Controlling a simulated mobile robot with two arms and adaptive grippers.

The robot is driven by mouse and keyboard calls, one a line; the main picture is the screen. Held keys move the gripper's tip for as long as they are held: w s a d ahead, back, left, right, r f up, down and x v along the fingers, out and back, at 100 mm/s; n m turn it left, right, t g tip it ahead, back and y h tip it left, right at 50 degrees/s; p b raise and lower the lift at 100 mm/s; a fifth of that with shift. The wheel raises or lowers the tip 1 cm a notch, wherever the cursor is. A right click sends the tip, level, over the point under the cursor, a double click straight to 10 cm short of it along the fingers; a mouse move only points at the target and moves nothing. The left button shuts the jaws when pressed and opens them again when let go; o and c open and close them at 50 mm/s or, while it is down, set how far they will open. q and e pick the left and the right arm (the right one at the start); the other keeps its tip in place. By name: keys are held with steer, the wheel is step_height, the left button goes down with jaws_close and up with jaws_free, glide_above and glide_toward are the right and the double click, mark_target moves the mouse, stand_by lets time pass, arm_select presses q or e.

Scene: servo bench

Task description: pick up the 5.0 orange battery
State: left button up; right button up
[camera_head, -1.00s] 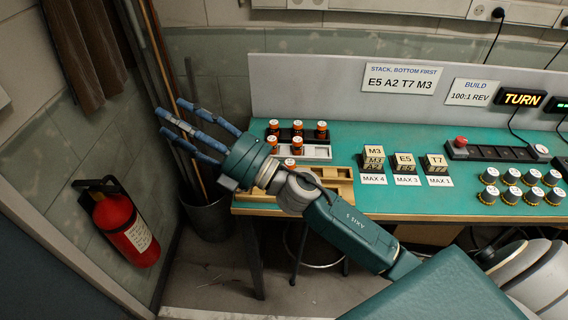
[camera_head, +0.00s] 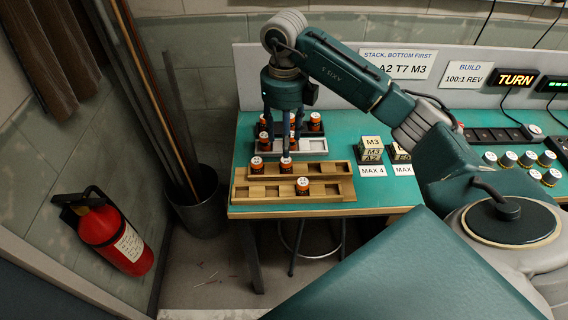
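Several orange batteries with pale tops stand on the bench; their labels are too small to read, so I cannot tell which is 5.0. One orange battery (camera_head: 316,123) stands at the right of the back rack, others beside and behind my fingers. Two more, a left one (camera_head: 257,166) and a middle one (camera_head: 286,167), stand in the upper wooden tray (camera_head: 325,170). Another (camera_head: 302,187) stands in the lower wooden tray (camera_head: 335,197). My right gripper (camera_head: 282,140) points down over the rack, fingers spread; the front finger hides part of the rack. My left gripper is not in view.
The grey-white rack (camera_head: 318,146) lies behind the wooden trays. Labelled blocks (camera_head: 371,148) stand to the right, partly behind my arm. Several round-topped parts (camera_head: 527,158) stand farther right. A fire extinguisher (camera_head: 113,235) and a bin (camera_head: 203,205) are at left.

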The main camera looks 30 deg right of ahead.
mark_target(286, 160)
step_height(286, 160, down, 4)
steer(key=shift+r+p, duration=0.15)
steer(key=shift+p, duration=0.15)
steer(key=shift+f+p, duration=0.4)
steer(key=shift+f, duration=0.2)
step_height(286, 160, down, 4)
steer(key=shift+s+d+r+p, duration=0.1)
steer(key=shift+d+r+p, duration=0.1)
steer(key=shift+p, duration=0.55)
steer(key=shift+f, duration=0.4)
steer(key=shift+c, duration=0.5)
jaws_close()
